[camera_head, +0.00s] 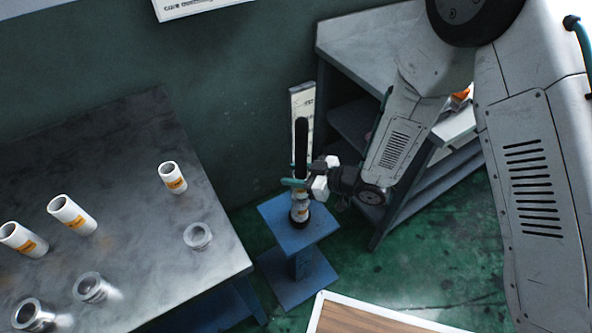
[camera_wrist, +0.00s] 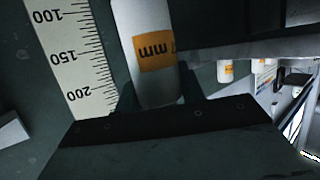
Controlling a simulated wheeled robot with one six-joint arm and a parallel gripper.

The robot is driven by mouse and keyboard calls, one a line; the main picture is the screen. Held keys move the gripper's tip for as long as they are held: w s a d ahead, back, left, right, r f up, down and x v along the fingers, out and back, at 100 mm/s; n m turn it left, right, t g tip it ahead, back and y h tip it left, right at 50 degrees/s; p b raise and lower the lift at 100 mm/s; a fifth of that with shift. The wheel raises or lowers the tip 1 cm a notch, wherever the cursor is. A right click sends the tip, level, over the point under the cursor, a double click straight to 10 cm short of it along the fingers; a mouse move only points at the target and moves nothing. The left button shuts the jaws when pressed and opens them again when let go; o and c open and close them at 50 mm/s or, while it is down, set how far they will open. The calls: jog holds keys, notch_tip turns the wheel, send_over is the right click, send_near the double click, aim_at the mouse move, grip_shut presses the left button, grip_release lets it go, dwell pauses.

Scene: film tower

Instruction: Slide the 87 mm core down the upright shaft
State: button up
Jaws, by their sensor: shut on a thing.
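The upright shaft (camera_head: 301,145) is black and stands on a small blue stand (camera_head: 276,222). My gripper (camera_head: 299,184) is at the lower part of the shaft, reaching in from the right. It is shut on a white core (camera_head: 301,209) with an orange label. The core appears to be around the shaft, with the bare shaft rising above the fingers and a dark ring under the core. In the wrist view the core (camera_wrist: 144,22) stands between the jaws, with "mm" readable on its label. Its size number is hidden, and the shaft does not show there.
A white scale (camera_head: 303,96) stands right behind the shaft, its marks clear in the wrist view (camera_wrist: 72,55). A grey shelf unit (camera_head: 350,45) is behind my arm. A wood-topped surface (camera_head: 350,318) is in front.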

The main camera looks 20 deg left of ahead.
jog(key=o, duration=1)
jog(key=shift+o, duration=0.2)
jog(key=v, duration=0.8)
jog(key=shift+w, duration=0.1)
jog(key=shift+f, duration=0.1)
jog(key=shift+f, duration=0.1)
